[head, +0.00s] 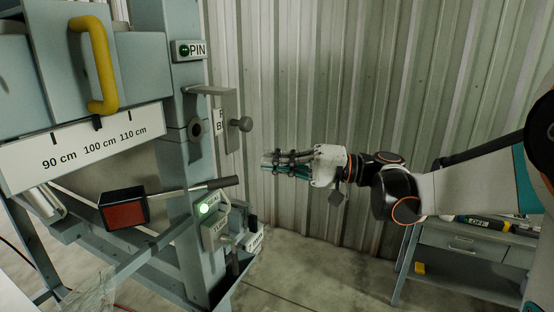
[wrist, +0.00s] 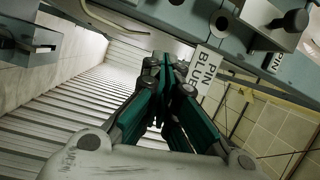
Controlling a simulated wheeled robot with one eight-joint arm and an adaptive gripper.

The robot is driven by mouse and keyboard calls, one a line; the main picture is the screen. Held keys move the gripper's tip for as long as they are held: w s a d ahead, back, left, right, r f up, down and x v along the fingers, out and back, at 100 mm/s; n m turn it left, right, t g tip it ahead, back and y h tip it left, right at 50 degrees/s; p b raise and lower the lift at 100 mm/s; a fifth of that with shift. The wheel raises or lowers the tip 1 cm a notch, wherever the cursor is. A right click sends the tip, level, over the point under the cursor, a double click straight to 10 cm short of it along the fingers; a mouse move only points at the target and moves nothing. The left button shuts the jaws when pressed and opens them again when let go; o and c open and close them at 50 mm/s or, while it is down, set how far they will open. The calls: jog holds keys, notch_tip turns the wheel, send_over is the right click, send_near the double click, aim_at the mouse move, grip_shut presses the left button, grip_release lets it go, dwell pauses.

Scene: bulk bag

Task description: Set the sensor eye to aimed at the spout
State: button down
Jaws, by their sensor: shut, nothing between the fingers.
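A black box with a dark red face (head: 126,214) sits by a dark-handled lever (head: 215,184) on the grey frame; it may be the sensor eye, but I cannot tell for sure. I cannot make out a spout. My gripper (head: 266,161) is shut and empty, pointing left, in the air to the right of the frame post and apart from it.
A bracket with a round knob (head: 244,124) juts from the post (head: 181,150). A yellow handle (head: 96,65) and a centimetre scale (head: 90,148) are at left. A grey bench (head: 455,240) stands right. Air before the corrugated wall is free.

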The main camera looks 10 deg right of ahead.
jog(key=s+a+p, duration=0.2)
jog(key=a, duration=0.3)
jog(key=shift+a+f, duration=0.25)
jog(key=shift+a, duration=0.1)
jog(key=shift+s, duration=0.1)
jog(key=shift+s+d+m+t+h, duration=0.25)
jog(key=shift+s+m+t, duration=0.25)
jog(key=shift+t, duration=0.3)
